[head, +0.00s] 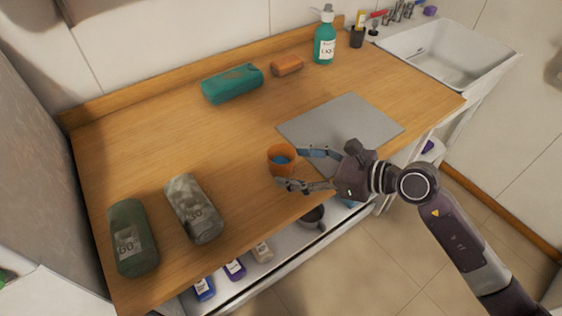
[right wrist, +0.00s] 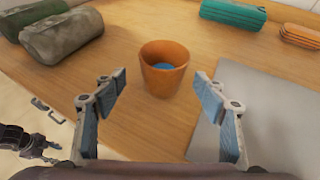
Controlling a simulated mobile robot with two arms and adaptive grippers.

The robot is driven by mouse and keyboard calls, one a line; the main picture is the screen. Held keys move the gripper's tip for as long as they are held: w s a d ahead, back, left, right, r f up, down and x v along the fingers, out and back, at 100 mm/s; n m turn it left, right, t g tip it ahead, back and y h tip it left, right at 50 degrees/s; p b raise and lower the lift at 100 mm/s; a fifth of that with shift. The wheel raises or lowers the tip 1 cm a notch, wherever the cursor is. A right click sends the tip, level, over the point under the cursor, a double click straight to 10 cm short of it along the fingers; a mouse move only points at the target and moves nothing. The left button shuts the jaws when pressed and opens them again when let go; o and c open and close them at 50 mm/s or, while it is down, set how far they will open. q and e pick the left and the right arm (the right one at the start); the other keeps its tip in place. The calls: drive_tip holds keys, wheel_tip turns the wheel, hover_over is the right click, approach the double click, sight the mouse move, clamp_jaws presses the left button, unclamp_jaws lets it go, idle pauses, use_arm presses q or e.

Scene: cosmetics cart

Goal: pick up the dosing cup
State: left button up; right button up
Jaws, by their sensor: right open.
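The dosing cup appears to be the small orange cup (head: 283,165) with something blue inside, upright on the wooden counter left of the grey mat. It also shows in the right wrist view (right wrist: 164,72), ahead of the fingers and roughly centred between them. My right gripper (head: 290,169) is open, reaching in from the right with its fingers toward the cup. In the right wrist view the fingers (right wrist: 161,92) are spread apart with bare counter between them and the cup. The cup is not gripped. My left gripper is not seen in the head view.
A grey mat (head: 340,122) lies right of the cup. Two rolled bags, dark green (head: 133,238) and camouflage (head: 194,208), lie front left. A teal case (head: 232,83), an orange case (head: 287,65) and a pump bottle (head: 325,42) are at the back. The counter's middle is clear.

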sight(272, 161)
drive_tip(key=p+x, duration=0.1)
drive_tip(key=x, duration=0.2)
drive_tip(key=shift+w+a, duration=0.15)
drive_tip(key=shift+w, duration=0.15)
drive_tip(key=shift+w+a+f, duration=0.25)
drive_tip(key=shift+a+f, duration=0.1)
drive_tip(key=shift+a, duration=0.1)
drive_tip(key=shift+c, duration=0.6)
drive_tip(key=c, duration=1.2)
drive_tip(key=shift+r, duration=0.15)
